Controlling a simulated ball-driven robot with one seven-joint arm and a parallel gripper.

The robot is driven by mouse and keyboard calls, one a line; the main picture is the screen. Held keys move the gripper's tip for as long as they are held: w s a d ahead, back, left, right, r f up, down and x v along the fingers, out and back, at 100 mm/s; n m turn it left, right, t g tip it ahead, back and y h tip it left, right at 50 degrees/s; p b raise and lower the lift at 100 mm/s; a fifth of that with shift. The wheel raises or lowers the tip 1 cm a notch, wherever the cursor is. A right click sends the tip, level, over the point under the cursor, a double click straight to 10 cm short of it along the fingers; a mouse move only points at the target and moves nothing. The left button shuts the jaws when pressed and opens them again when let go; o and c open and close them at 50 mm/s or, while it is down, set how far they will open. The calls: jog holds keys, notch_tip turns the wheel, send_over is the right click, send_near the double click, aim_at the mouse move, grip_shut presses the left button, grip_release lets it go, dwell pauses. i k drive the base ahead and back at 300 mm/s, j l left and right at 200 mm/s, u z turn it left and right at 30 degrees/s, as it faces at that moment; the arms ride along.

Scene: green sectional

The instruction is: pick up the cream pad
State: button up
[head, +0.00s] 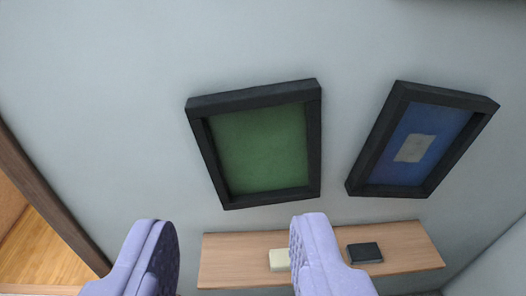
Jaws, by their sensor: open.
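The cream pad (279,260) is a small pale block on a wooden shelf (235,262) at the bottom of the head view. Its right side is partly hidden behind the right finger of my gripper (232,228). The two lavender fingers stand wide apart with nothing between them in their grip. The pad shows beyond the fingers, just left of the right one, and appears apart from them.
A black box-like object (364,253) lies on the shelf right of the pad. Two dark frames hang on the grey wall above, one with a green panel (262,148), one with a blue panel (395,165). A brown door frame (48,200) edges an opening at left.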

aim_at(281, 261)
jog(key=k+j+z, duration=0.15)
jog(key=j+z, duration=0.2)
jog(key=k+j+z, duration=0.3)
jog(key=j, duration=0.2)
jog(key=k+j+z, duration=0.1)
jog(key=j+z, duration=0.25)
